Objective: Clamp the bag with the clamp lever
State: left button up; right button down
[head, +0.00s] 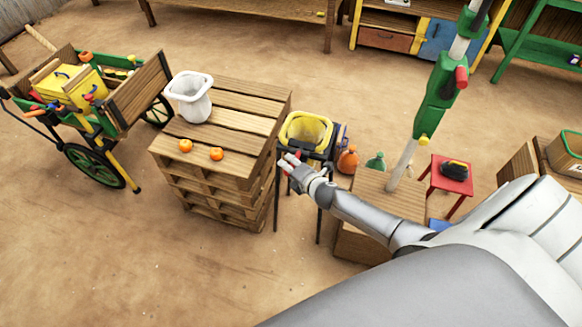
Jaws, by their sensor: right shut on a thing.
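A yellow bag (306,131) hangs open-mouthed in a dark stand (319,227) with thin legs, right of the pallet stack. My right gripper (289,161) is at the stand's front left edge, just below the bag's rim. It is shut on what looks like the clamp lever, mostly hidden by the fingers; small red parts show there. I cannot tell whether the lever is up or down. My left gripper is out of view.
A pallet stack (237,105) carries a white bin-like container (190,97) and two oranges (216,154). A cart (146,90) stands at left. A wooden crate (362,246), a green post (436,98) and a red stool (452,174) are at right. Bare ground lies in front.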

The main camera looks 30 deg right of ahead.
jog(key=shift+w+d+r, duration=0.35)
jog(key=shift+w+r, duration=0.1)
jog(key=shift+r, duration=0.2)
jog(key=c, duration=1.1)
grip_release()
jog(key=shift+s, duration=0.1)
jog(key=shift+s+a+f, duration=0.1)
jog(key=shift+a+f, duration=0.05)
jog(key=shift+f, duration=0.1)
jog(key=shift+r, duration=0.15)
jog(key=shift+s+r+p, duration=0.45)
jog(key=shift+r+p, duration=0.1)
jog(key=shift+p, duration=0.2)
jog(key=s+d+r+p, duration=0.2)
jog(key=s+r+p, duration=0.5)
jog(key=shift+s+d+r, duration=0.2)
jog(key=shift+s+r, duration=0.05)
jog(key=shift+p, duration=0.3)
jog(key=v, duration=1.2)
jog(key=shift+f, duration=0.15)
